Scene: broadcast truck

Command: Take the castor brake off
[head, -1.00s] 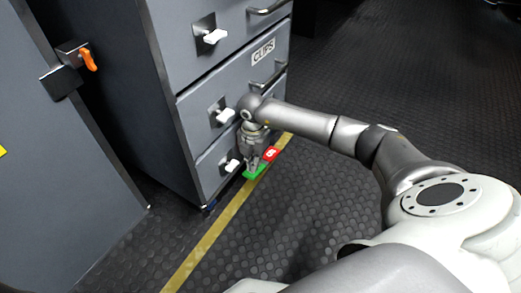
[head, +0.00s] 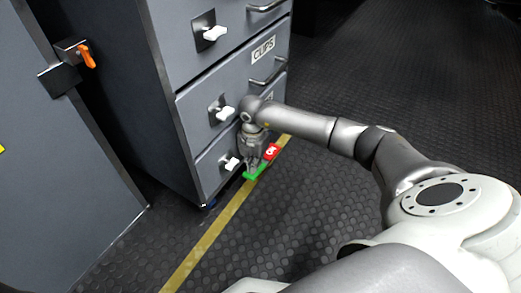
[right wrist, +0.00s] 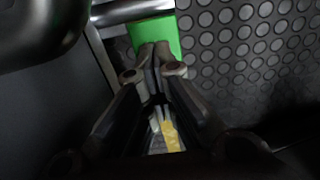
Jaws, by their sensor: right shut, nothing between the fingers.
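The castor brake pedal is at the foot of the grey drawer cabinet, with a green end (head: 253,175) and a red end (head: 272,151) that bears white lettering, seemingly "ON". My right gripper (head: 252,169) points down, shut and empty, with its fingertips at the green end. In the right wrist view the closed fingertips (right wrist: 158,52) lie over the green plate (right wrist: 158,36) and seem to touch it. The fingers hide part of the green end. My left gripper is not in view.
The drawer cabinet (head: 190,95) has white latches, bar handles and a "CLIPS" label. A yellow floor line (head: 215,233) runs past its foot. A grey door or panel (head: 60,160) with an orange latch (head: 87,57) stands at left. The dark studded floor (head: 320,200) is clear.

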